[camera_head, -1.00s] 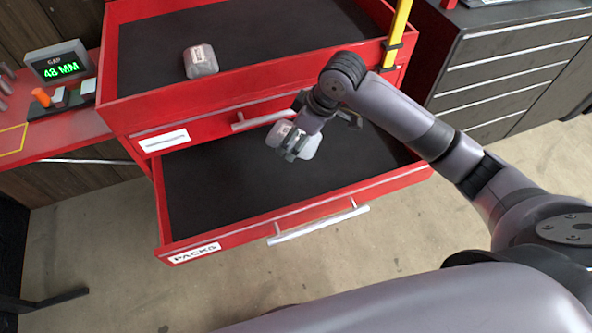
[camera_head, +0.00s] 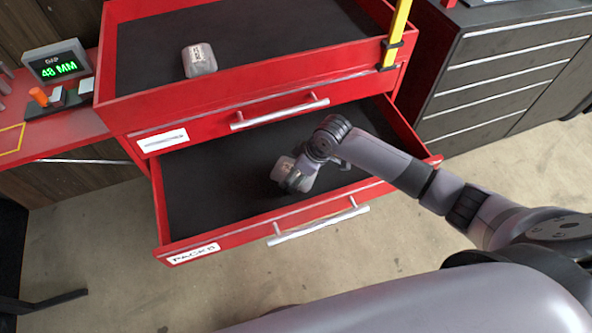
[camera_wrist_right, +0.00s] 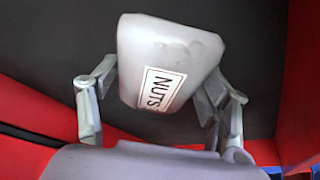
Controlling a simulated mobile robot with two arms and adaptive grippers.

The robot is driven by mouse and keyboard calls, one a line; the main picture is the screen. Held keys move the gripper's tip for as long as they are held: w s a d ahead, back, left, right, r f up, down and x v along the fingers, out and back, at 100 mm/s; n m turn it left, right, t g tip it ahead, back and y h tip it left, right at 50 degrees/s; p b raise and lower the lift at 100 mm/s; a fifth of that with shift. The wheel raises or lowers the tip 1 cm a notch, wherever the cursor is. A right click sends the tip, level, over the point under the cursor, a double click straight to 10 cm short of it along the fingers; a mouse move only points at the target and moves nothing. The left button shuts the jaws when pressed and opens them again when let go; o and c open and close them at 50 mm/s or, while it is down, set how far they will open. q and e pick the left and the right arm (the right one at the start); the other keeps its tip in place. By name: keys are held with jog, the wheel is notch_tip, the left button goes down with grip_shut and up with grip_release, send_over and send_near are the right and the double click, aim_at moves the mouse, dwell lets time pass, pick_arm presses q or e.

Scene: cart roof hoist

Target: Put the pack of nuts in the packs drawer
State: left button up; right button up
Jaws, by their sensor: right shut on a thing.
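The pack of nuts (camera_head: 283,170) is a small grey pack. In the right wrist view the pack (camera_wrist_right: 170,55) shows a white label reading NUTS. My right gripper (camera_head: 293,178) is shut on it, with one finger at each side in the wrist view (camera_wrist_right: 160,95). It holds the pack inside the open packs drawer (camera_head: 220,195), over the dark floor. Whether the pack touches the floor I cannot tell. The red drawer front bears a label reading PACKS and a silver handle. My left gripper is not in view.
Another grey pack (camera_head: 199,60) stands on the dark top tray of the red cart (camera_head: 230,85). A closed drawer with a handle (camera_head: 280,111) lies above the open one. A yellow post (camera_head: 397,35) rises at the right corner. A gauge display (camera_head: 60,64) reads 48 MM.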

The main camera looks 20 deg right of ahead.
jog(key=o, duration=1.2)
jog(key=shift+f, duration=0.1)
jog(key=v, duration=1.2)
jog(key=shift+p, duration=0.35)
